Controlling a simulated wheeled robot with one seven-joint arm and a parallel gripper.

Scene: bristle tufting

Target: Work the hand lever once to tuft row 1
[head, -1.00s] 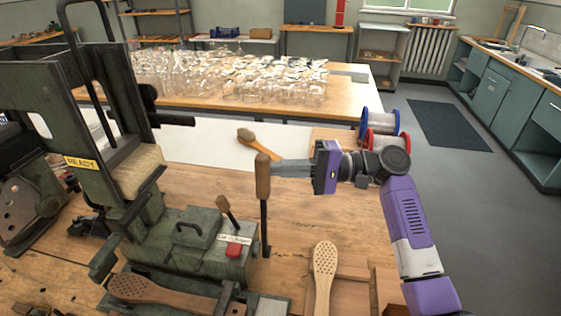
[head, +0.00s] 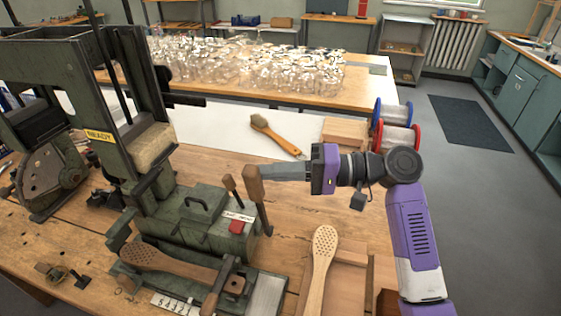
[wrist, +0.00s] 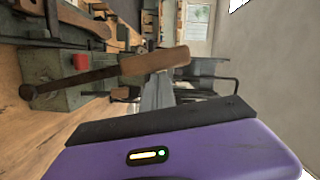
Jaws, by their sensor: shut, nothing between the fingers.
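The hand lever (head: 254,186) has a wooden grip on a dark rod and leans left at the right end of the green machine (head: 195,218). My gripper (head: 264,172) is shut and empty, its fingertips at the right side of the grip, seemingly touching it. In the wrist view the lever's grip (wrist: 150,62) crosses just beyond the fingers (wrist: 158,95). A perforated brush body (head: 165,260) lies in the machine's front holder. A yellow label on the machine reads READY (head: 99,135).
A bare perforated brush body (head: 323,250) lies on a wooden block at front right. A bristled brush (head: 275,135) lies on the white sheet behind. Wire spools (head: 397,137) stand behind my arm. A red button (head: 236,227) and a shorter wooden-handled lever (head: 230,184) are close to the lever.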

